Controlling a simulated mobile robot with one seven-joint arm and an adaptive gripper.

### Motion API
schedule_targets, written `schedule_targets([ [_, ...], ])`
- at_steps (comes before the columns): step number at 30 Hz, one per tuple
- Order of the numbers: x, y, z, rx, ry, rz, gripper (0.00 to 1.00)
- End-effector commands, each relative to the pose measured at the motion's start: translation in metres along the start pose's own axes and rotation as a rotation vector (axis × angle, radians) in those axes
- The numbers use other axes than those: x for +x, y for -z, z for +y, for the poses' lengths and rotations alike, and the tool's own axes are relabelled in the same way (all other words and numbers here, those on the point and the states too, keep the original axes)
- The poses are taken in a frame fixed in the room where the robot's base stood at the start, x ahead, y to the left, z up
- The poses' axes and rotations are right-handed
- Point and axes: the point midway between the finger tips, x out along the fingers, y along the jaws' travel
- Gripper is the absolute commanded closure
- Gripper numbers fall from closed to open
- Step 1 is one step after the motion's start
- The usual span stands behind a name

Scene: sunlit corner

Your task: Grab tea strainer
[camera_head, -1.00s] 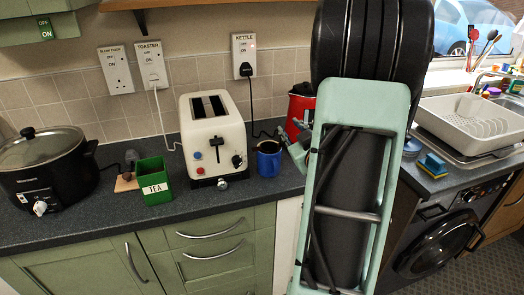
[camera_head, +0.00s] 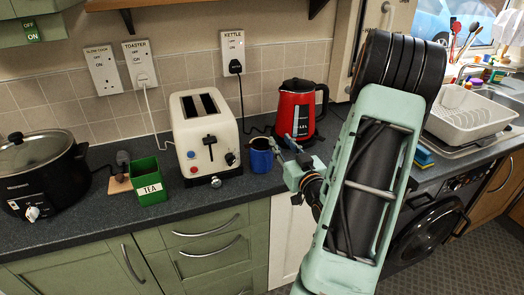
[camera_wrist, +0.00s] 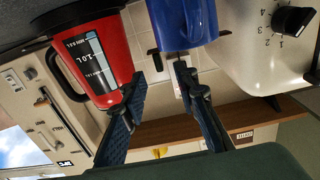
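I cannot make out a tea strainer in either view. A blue mug (camera_head: 261,157) stands on the counter just right of the toaster; it also shows, upside down, in the wrist view (camera_wrist: 184,22). My gripper (camera_head: 288,144) is close to the mug's right side, between it and the red kettle. In the wrist view my gripper (camera_wrist: 157,85) has its two fingers spread, with nothing between them. One fingertip lies near the mug and the other near the kettle. A green TEA box (camera_head: 150,182) stands open-topped left of the toaster.
The red kettle (camera_head: 297,108) stands behind my gripper. The cream toaster (camera_head: 205,130), a black slow cooker (camera_head: 42,178) and a small wooden board (camera_head: 118,184) are to the left. A white dish rack (camera_head: 470,117) is at the right. Front counter (camera_head: 215,202) is clear.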

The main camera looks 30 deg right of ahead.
Motion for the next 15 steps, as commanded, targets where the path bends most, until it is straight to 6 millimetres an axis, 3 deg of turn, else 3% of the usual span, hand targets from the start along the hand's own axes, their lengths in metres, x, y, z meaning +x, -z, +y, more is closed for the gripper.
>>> schedule_targets([
  [9, 0.043, -0.002, -0.001, -0.001, 0.002, 0.000, 0.72],
  [15, 0.051, -0.003, 0.000, -0.002, 0.000, 0.000, 0.72],
])
